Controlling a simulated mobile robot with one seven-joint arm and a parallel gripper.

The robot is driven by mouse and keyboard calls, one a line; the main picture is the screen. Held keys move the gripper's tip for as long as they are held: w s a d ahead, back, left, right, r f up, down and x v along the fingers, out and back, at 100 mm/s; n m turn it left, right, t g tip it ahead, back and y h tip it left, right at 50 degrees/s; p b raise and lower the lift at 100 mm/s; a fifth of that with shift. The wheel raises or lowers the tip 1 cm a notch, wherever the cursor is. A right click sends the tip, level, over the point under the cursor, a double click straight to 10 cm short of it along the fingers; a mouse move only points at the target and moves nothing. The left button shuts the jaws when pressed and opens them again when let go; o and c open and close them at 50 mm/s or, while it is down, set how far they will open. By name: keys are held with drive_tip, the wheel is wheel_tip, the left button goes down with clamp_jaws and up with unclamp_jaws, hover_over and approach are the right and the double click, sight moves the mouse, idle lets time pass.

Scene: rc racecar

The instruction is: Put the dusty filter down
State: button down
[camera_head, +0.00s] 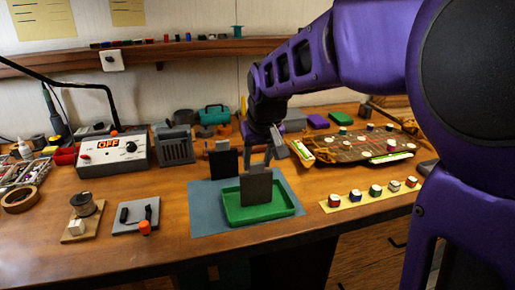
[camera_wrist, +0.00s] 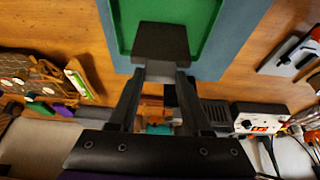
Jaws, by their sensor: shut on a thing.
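The dusty filter, a dark grey flat block (camera_head: 256,187), stands upright between the fingers of my gripper (camera_head: 259,164). My gripper is shut on its upper edge. In the wrist view the filter (camera_wrist: 161,42) is at the fingertips (camera_wrist: 162,71), in front of the green tray (camera_wrist: 125,22). In the head view it is over the green tray (camera_head: 284,207), with its lower end near the tray floor; I cannot tell whether it touches. A second dark block (camera_head: 222,162) stands upright behind the tray to the left.
The tray lies on a blue mat (camera_head: 205,212). A yellow strip with several small coloured blocks (camera_head: 375,192) lies to the right. A control box reading OFF (camera_head: 112,152) and a grey pad with a black handle (camera_head: 136,215) are to the left. The racecar chassis (camera_head: 362,146) lies back right.

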drive_tip(key=shift+f, duration=0.1)
drive_tip(key=shift+c, duration=1.8)
unclamp_jaws()
